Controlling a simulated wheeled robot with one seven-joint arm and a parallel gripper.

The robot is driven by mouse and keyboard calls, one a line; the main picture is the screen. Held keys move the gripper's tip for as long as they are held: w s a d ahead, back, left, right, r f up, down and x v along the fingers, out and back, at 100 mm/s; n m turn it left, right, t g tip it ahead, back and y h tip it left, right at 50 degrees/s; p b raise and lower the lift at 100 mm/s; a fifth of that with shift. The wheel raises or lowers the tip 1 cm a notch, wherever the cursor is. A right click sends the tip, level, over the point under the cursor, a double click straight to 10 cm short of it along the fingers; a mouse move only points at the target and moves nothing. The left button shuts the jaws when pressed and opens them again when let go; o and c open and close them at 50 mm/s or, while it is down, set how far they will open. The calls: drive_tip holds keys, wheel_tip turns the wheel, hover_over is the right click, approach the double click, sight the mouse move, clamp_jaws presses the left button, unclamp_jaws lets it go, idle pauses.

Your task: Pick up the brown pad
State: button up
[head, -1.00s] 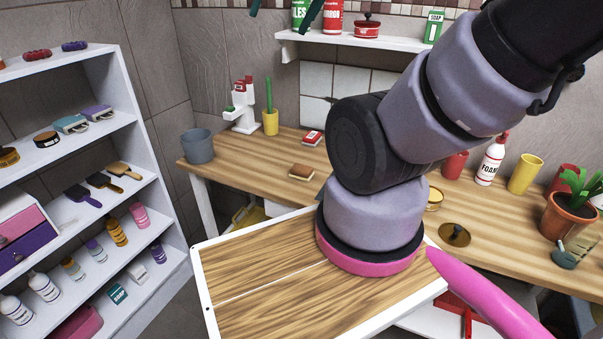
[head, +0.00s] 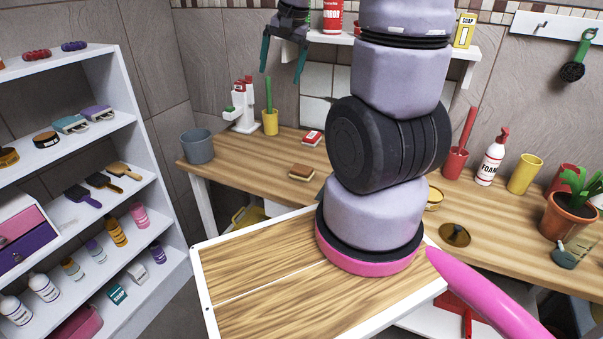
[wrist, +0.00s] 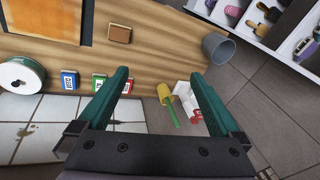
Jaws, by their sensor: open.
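The brown pad (head: 302,173) lies flat on the wooden counter, left of my arm in the head view. It has a brown top and a paler lower layer. In the wrist view the brown pad (wrist: 120,34) lies toward the top, left of centre and beyond the fingertips. My gripper (head: 280,76) has green fingers spread apart with nothing between them. It hangs high above the back of the counter, well clear of the pad. In the wrist view my gripper (wrist: 158,74) also shows open.
Near the pad are a red box (head: 313,138), a yellow cup (head: 270,122) with a green stick, a white dispenser (head: 243,108) and a grey bucket (head: 197,146). A wall shelf (head: 318,38) runs behind the gripper. The counter around the pad is clear.

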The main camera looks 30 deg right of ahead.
drive_tip(key=w+d+f+m+g, duration=0.1)
drive_tip(key=w+d+f, duration=0.1)
drive_tip(key=f, duration=0.4)
drive_tip(key=w+d+f+m+g, duration=0.1)
drive_tip(key=w+d+f, duration=0.1)
drive_tip(key=f, duration=0.4)
drive_tip(key=g+h, duration=0.1)
drive_tip(key=g, duration=0.1)
hover_over(302, 168)
drive_tip(key=shift+m, duration=0.4)
drive_tip(key=f, duration=1.7)
drive_tip(key=shift+w+d, duration=0.3)
drive_tip(key=shift+s+a+f, duration=0.15)
drive_tip(key=shift+a+f, duration=0.05)
drive_tip(key=shift+f, duration=1.35)
drive_tip(key=shift+s+a+f, duration=0.1)
drive_tip(key=shift+a+f, duration=0.05)
drive_tip(key=shift+f, duration=1.35)
drive_tip(key=c, duration=1.1)
drive_tip(key=shift+r, duration=0.1)
wheel_tip(302, 168, up, 10)
drive_tip(key=shift+f, duration=0.1)
drive_tip(key=o, duration=0.9)
drive_tip(key=c, duration=0.6)
